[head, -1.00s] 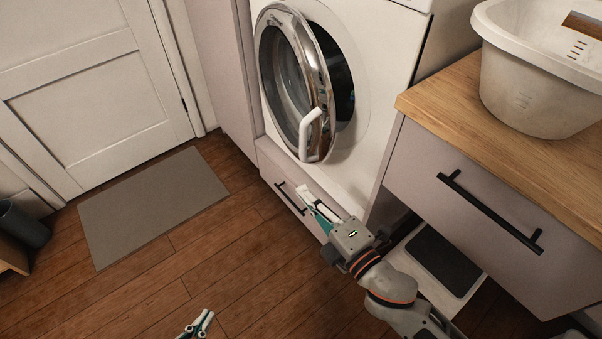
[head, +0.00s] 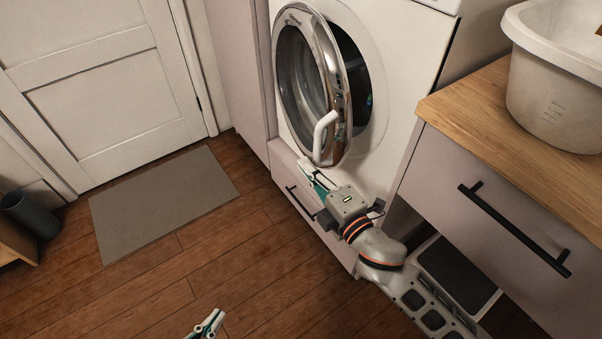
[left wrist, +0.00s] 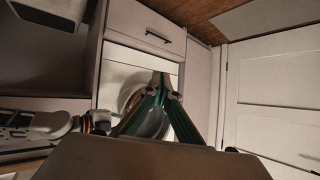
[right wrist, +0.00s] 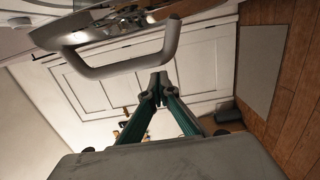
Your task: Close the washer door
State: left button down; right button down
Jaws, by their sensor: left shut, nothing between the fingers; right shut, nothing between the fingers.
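The washer door (head: 341,85), a round chrome-rimmed door, stands open on the white washer (head: 400,60). Its white handle (head: 322,135) sticks out at the door's free side. My right gripper (head: 304,165) is shut and empty, with its tips beside the handle's lower end; contact cannot be told. In the right wrist view, the handle (right wrist: 125,68) arches just above the shut fingertips (right wrist: 158,78), with the chrome rim behind it. My left gripper (head: 216,318) is shut and empty, low over the floor, away from the door. The left wrist view also shows its shut fingers (left wrist: 162,78).
A drawer (head: 295,190) lies under the washer. A wooden counter (head: 460,105) with a white tub (head: 555,90) stands at the right, above a black-handled drawer (head: 480,200). A grey mat (head: 160,200) lies on open floor at the left, before a white room door (head: 100,80).

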jog(key=shift+w+d, duration=0.15)
jog(key=shift+d, duration=0.35)
jog(key=d, duration=0.1)
jog(key=w+d, duration=0.1)
jog(key=d, duration=0.1)
jog(key=d+p, duration=0.1)
jog(key=d, duration=0.1)
jog(key=shift+w+r, duration=0.15)
jog(key=shift+w, duration=0.1)
pick_arm(q)
jog(key=shift+s+a+f, duration=0.4)
jog(key=shift+a+f, duration=0.1)
pick_arm(e)
jog(key=shift+d, duration=0.15)
pick_arm(q)
jog(key=shift+a+r, duration=0.1)
jog(key=shift+r, duration=0.05)
